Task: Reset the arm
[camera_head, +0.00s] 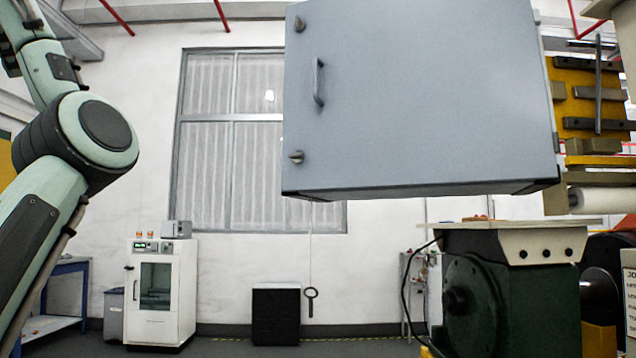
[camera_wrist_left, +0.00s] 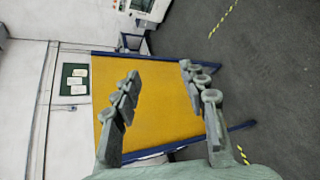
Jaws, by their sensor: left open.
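My left arm (camera_head: 95,130) comes in from the left in the head view, with its pale green links and dark joint raised along the left edge. Its gripper is outside that view. In the left wrist view my left gripper (camera_wrist_left: 159,72) has its two grey-green fingers spread well apart. Nothing is between them. Behind them is a yellow panel (camera_wrist_left: 155,100) with a blue frame, apart from the fingers as far as I can tell. My right gripper shows in neither view.
A large grey cabinet (camera_head: 420,100) with a handle hangs high in the head view. Below it on the right stands a dark green machine (camera_head: 500,300). A white cabinet (camera_head: 160,290) and a black box (camera_head: 276,316) stand by the far wall. Grey floor (camera_wrist_left: 275,80) is clear.

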